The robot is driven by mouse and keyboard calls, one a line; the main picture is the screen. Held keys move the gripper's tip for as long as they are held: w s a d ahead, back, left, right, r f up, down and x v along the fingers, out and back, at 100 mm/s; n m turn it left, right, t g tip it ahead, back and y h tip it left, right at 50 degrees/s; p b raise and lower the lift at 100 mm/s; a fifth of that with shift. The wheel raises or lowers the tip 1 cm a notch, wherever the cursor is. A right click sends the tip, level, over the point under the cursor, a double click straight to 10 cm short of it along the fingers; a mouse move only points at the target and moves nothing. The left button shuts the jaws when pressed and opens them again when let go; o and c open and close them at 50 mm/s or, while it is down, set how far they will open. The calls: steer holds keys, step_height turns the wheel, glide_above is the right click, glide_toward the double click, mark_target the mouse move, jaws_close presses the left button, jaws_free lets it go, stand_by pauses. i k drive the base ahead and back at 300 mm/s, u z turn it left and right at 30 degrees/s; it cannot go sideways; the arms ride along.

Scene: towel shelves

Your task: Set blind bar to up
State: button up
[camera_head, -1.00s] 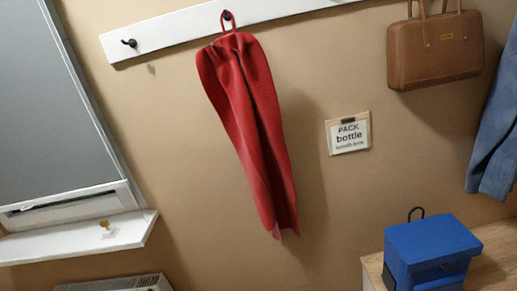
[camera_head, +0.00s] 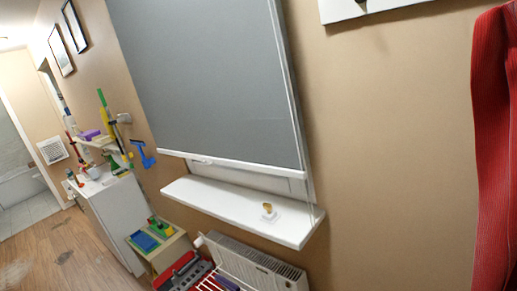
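The grey window blind (camera_head: 210,75) hangs over the window and covers nearly all of it. Its white bottom bar (camera_head: 228,164) is low, a little above the white window sill (camera_head: 235,208). A narrow strip of the window frame shows between the bar and the sill. A thin light cord or rail runs down the blind's right edge. My gripper is not in view.
A small gold-topped item (camera_head: 268,209) sits on the sill. A radiator (camera_head: 255,268) and a low box of items (camera_head: 158,243) stand below. A white cabinet (camera_head: 115,210) is at left, with open wooden floor (camera_head: 55,250) beside it. A red towel (camera_head: 495,150) hangs at right.

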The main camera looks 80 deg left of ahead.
mark_target(266, 145)
steer(key=u, duration=0.25)
steer(key=i, duration=0.1)
steer(key=u, duration=2.2)
steer(key=k, duration=0.85)
steer(key=u, duration=0.2)
steer(key=i, duration=0.85)
steer(key=z, duration=0.05)
